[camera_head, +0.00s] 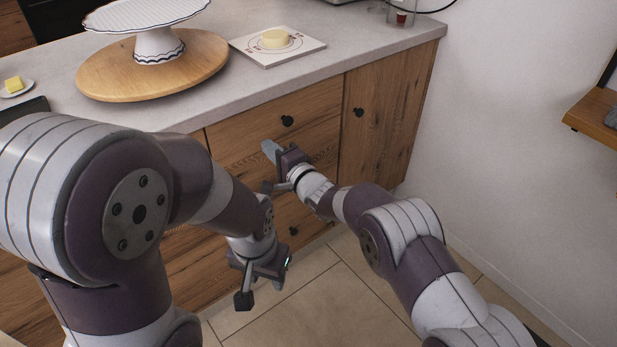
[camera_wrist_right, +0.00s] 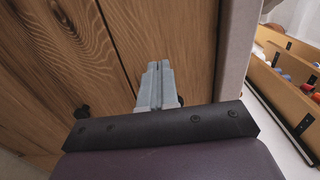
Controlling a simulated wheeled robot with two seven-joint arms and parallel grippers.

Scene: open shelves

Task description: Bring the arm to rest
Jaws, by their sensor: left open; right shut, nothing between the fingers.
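My right arm comes in from the right in the head view. Its gripper (camera_head: 271,152) is in front of the wooden drawer fronts, with its grey fingers together and nothing between them. The closed fingers also show in the right wrist view (camera_wrist_right: 154,88), with wooden cabinet fronts behind them. I cannot tell whether they touch the wood. My left arm comes in from the left and bends downward. Its gripper (camera_head: 262,280) hangs low over the tiled floor, open and empty, below the right gripper.
The wooden cabinet (camera_head: 385,125) has dark round knobs and a grey countertop (camera_head: 345,37). On it are a round wooden board (camera_head: 105,80) with a white cake stand (camera_head: 158,45), and a square board (camera_head: 300,52) with a pale round piece. A wall shelf (camera_head: 592,120) is at right. Floor below is clear.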

